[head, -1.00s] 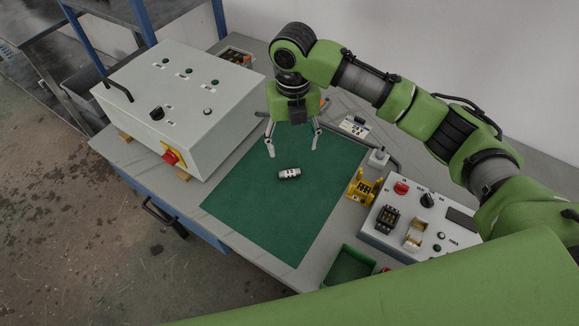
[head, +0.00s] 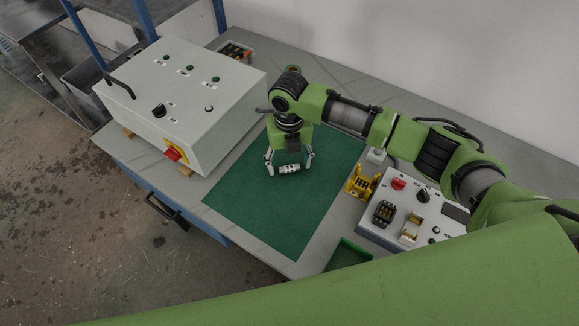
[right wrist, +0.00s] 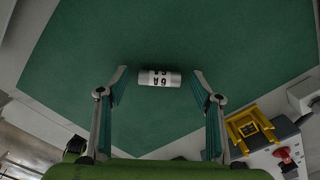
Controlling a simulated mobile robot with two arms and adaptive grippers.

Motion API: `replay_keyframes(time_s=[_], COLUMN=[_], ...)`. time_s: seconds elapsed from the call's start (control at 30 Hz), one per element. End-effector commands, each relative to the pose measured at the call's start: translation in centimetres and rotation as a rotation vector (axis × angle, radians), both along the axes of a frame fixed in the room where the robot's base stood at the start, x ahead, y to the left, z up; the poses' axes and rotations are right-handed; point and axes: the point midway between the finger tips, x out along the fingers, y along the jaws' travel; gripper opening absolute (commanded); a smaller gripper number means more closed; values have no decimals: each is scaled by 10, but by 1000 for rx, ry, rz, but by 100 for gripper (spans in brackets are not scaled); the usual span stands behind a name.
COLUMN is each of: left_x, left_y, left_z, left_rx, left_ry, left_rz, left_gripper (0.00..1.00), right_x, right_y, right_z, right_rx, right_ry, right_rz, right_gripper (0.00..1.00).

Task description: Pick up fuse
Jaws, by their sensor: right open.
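The fuse (head: 289,169) is a small white cylinder with dark markings and grey ends. It lies on the green mat (head: 270,215). In the right wrist view the fuse (right wrist: 159,78) lies crosswise, just beyond the fingertips and near the middle of the gap. My right gripper (head: 290,165) points down over the mat, close behind the fuse. In the wrist view its two fingers (right wrist: 161,84) are spread wide with nothing between them. My left gripper is not in view.
A grey control box (head: 185,95) with a red and yellow switch stands at left. At right are a yellow holder (head: 360,184), a white panel box (head: 387,238) with knobs and a green tray (head: 346,256). The mat's front part is clear.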

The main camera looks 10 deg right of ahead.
Motion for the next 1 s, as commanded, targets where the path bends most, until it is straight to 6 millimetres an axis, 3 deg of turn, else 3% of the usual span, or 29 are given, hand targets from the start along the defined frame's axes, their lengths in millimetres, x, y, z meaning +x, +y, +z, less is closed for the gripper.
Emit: replay_keyframes(time_s=[0.03, 0.2, 0.67, 0.83, 1.0], left_x=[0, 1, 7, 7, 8], left_y=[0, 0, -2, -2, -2], left_z=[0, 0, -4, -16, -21], left_rx=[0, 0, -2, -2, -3], left_ry=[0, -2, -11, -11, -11], left_rz=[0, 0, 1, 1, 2], left_gripper=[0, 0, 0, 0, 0], right_x=[0, 0, 1, 2, -21], right_y=[0, 0, 0, 0, 17], right_z=[0, 0, 7, 28, 63], right_rx=[0, 0, 1, 2, 5], right_ry=[0, 0, -2, -5, -6], right_rz=[0, -1, -2, 0, 6], right_gripper=[57, 19, 15, 15, 15])
